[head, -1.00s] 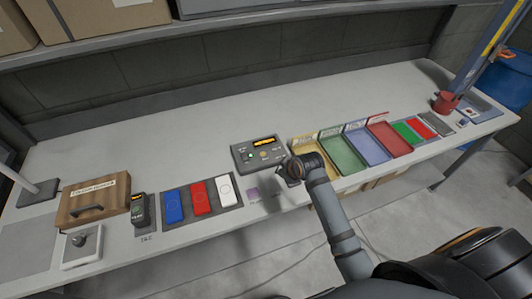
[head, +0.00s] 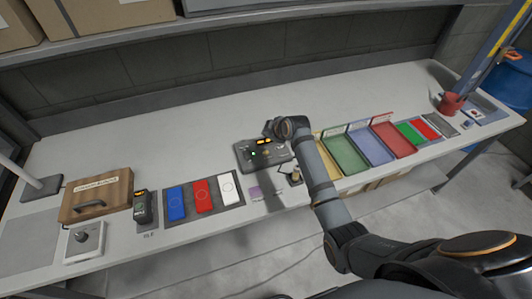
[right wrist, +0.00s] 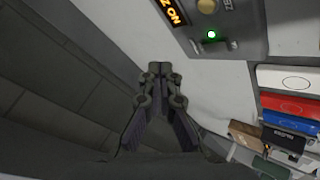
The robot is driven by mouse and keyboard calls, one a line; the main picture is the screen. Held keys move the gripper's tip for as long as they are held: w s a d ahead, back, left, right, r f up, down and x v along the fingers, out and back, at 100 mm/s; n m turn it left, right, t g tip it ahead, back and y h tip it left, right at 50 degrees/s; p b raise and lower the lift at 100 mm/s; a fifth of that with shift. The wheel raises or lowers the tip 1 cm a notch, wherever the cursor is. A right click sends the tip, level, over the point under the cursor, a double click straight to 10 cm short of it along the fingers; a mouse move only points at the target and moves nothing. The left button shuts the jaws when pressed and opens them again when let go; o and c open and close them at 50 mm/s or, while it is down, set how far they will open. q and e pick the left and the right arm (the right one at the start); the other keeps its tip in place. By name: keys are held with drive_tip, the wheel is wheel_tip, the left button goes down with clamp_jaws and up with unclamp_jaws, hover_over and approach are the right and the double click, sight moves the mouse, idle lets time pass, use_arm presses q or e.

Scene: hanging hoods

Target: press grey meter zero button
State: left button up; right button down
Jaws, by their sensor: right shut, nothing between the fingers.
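The grey meter box (head: 246,159) lies on the bench with a lit orange display and a green light. In the right wrist view its panel (right wrist: 238,42) shows at top right, with the green light and a round yellowish button (right wrist: 207,6) beside partly cut-off lettering that starts "ZE". My right gripper (head: 268,129) is shut and empty, at the far edge of the box in the head view. In the right wrist view its fingertips (right wrist: 160,68) are over bare bench, apart from the button. My left gripper is not in view.
A dark handheld device (head: 142,207), a mat with blue, red and white blocks (head: 202,196), and a wooden box (head: 97,195) are to the left. Coloured trays (head: 344,155) stand to the right. A small dark object (head: 293,177) is near the front edge. The back bench is clear.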

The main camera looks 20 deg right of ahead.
drive_tip(key=b, duration=0.7)
hover_over(267, 154)
wheel_tip(267, 154, down, 7)
drive_tip(key=shift+w+r, duration=0.1)
drive_tip(key=shift+f, duration=0.9)
drive_tip(key=shift+f, duration=0.4)
drive_tip(key=shift+f+b, duration=0.35)
drive_tip(key=shift+f, duration=0.1)
idle(0.7)
drive_tip(key=shift+r+p, duration=0.85)
drive_tip(key=shift+p, duration=0.05)
